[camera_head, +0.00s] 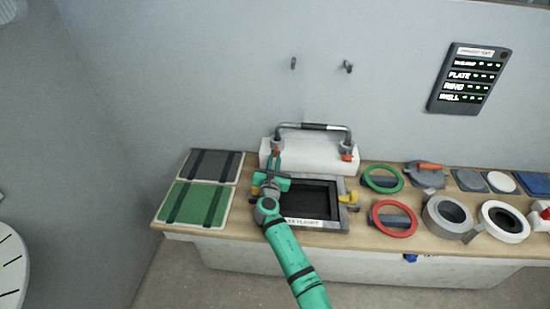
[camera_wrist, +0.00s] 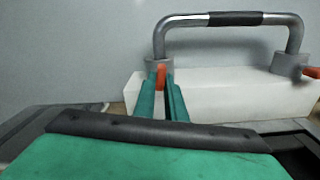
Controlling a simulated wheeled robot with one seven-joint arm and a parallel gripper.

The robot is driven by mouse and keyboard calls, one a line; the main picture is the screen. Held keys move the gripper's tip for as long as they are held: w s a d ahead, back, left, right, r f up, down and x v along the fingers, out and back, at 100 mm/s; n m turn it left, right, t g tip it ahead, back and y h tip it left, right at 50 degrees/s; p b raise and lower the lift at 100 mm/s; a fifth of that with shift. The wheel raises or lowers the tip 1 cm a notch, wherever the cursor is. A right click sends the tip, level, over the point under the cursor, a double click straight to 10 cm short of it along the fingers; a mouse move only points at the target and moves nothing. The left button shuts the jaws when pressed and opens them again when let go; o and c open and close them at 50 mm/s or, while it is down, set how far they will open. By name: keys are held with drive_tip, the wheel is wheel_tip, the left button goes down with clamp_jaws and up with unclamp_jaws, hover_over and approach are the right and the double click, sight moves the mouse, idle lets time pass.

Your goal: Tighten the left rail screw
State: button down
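A silver handrail (camera_head: 314,127) with a black grip stands on a white block (camera_head: 312,157) against the wall; it also shows in the wrist view (camera_wrist: 235,18). The left rail screw, a small orange tab (camera_wrist: 160,76), is at the rail's left foot. The right screw (camera_head: 347,157) is a similar orange tab at the right foot. My gripper (camera_wrist: 161,88) is at the left foot, its two green fingers close together with the orange tab between their tips, seemingly touching both sides. The fingers hide part of the left foot in the wrist view.
A framed dark hatch (camera_head: 342,222) lies under my arm, with a yellow latch (camera_head: 352,198) at its right. Grey (camera_head: 215,163) and green (camera_head: 196,203) panels lie left. Green (camera_head: 401,185) and red (camera_head: 413,229) rings and other round parts fill the bench's right. A display (camera_head: 470,78) hangs on the wall.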

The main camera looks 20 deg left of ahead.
idle(0.3)
drive_tip(key=m, duration=0.7)
drive_tip(key=shift+s+m, duration=0.1)
drive_tip(key=shift+m, duration=0.2)
drive_tip(key=m, duration=0.6)
idle(0.4)
drive_tip(key=c, duration=1.8)
unclamp_jaws()
